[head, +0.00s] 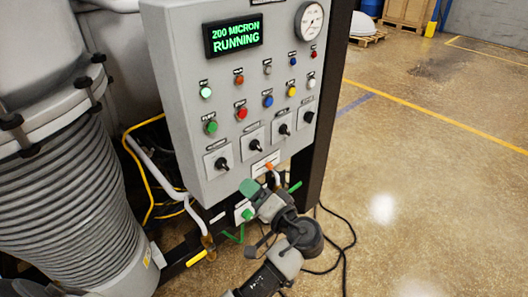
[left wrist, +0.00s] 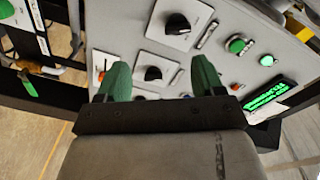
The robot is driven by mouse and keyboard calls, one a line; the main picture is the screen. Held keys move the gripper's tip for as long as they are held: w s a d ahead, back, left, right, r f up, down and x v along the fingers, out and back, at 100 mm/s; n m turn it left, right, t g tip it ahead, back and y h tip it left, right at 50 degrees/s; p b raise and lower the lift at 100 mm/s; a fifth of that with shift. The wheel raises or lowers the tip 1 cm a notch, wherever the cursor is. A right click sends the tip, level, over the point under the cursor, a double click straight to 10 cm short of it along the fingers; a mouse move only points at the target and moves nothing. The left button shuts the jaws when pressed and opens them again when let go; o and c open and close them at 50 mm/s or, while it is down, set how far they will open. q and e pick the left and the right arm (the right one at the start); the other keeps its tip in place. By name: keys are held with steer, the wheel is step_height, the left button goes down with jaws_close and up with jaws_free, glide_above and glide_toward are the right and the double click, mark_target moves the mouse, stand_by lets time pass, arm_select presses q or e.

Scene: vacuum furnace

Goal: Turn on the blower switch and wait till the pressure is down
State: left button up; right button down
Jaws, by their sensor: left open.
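The grey control panel (head: 190,95) carries a row of black rotary switches; their labels are too small to read, so I cannot tell which is the blower switch. From left, three are the first switch (head: 221,162), second switch (head: 255,145) and third switch (head: 283,129). The display (head: 234,35) reads "200 MICRON RUNNING" in green. A round white pressure gauge (head: 309,20) sits at the top right. My left gripper (head: 272,187) is open, with green fingertips, below the switch row. In the left wrist view, a black switch (left wrist: 153,73) shows between its fingers (left wrist: 161,78), with no visible grip.
Coloured buttons and lamps, including a green button (head: 211,127) and a red button (head: 242,113), sit above the switches. A ribbed grey vessel (head: 65,200) stands at the left. Black cables (head: 343,245) lie on the floor. Open floor (head: 430,190) is at the right.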

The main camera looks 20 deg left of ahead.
mark_target(223, 165)
arm_select(q)
steer(key=shift+n+y, duration=0.3)
steer(key=shift+n, duration=0.2)
steer(key=p+x, duration=0.1)
steer(key=x, duration=0.2)
steer(key=r+p+x, duration=0.1)
steer(key=x, duration=0.3)
steer(key=r+p+x, duration=0.1)
steer(key=x, duration=0.2)
steer(key=shift+s+a+p, duration=0.2)
steer(key=shift+a+p, duration=0.1)
steer(key=shift+a, duration=0.05)
steer(key=c, duration=0.9)
